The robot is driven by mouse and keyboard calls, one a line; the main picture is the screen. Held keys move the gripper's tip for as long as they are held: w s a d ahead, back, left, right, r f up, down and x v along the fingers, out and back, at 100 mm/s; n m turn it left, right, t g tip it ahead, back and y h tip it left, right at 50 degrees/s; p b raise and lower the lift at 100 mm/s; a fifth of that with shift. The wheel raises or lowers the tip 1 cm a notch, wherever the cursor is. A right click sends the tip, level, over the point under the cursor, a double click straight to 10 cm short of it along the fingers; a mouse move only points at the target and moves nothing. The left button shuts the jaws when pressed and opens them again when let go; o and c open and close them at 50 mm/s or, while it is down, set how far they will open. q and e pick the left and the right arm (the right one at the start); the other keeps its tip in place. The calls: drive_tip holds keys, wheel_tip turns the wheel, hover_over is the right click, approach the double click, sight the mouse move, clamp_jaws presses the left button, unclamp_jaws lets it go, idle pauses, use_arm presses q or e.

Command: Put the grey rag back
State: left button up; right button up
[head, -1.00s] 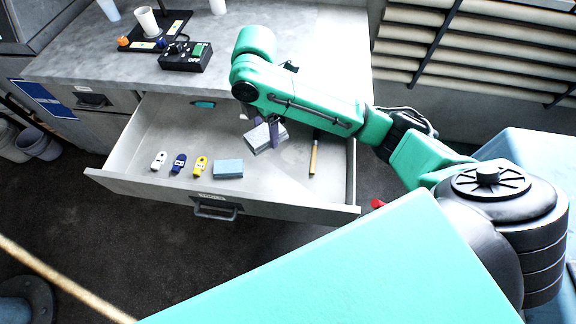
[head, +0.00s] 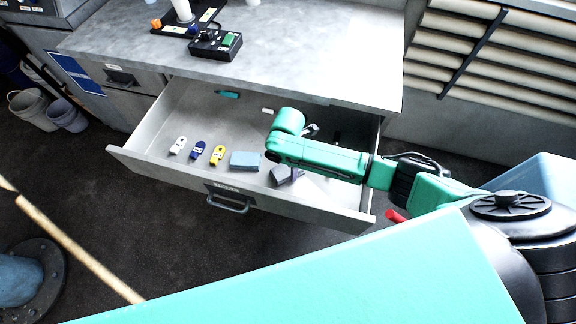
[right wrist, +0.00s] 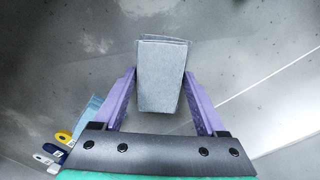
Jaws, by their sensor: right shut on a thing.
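The grey rag (head: 281,177), a folded block, is at the front of the open drawer, right of a light-blue folded block (head: 245,161). My right gripper (right wrist: 161,98) is shut on it. In the right wrist view the rag (right wrist: 162,75) sits between the two purple fingers. In the head view my green right arm hides most of the fingers. I cannot tell whether the rag touches the drawer floor. My left gripper is not in view.
The open drawer (head: 152,161) also holds white (head: 178,146), blue (head: 198,150) and yellow (head: 217,155) tags left of the light-blue block. A teal thing (head: 228,94) lies at the back. The grey counter (head: 300,55) above carries a black control box (head: 215,44).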

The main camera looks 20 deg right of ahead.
drive_tip(key=o, duration=1.1)
drive_tip(key=shift+o, duration=0.2)
wheel_tip(320, 180, up, 12)
drive_tip(key=shift+r, duration=0.1)
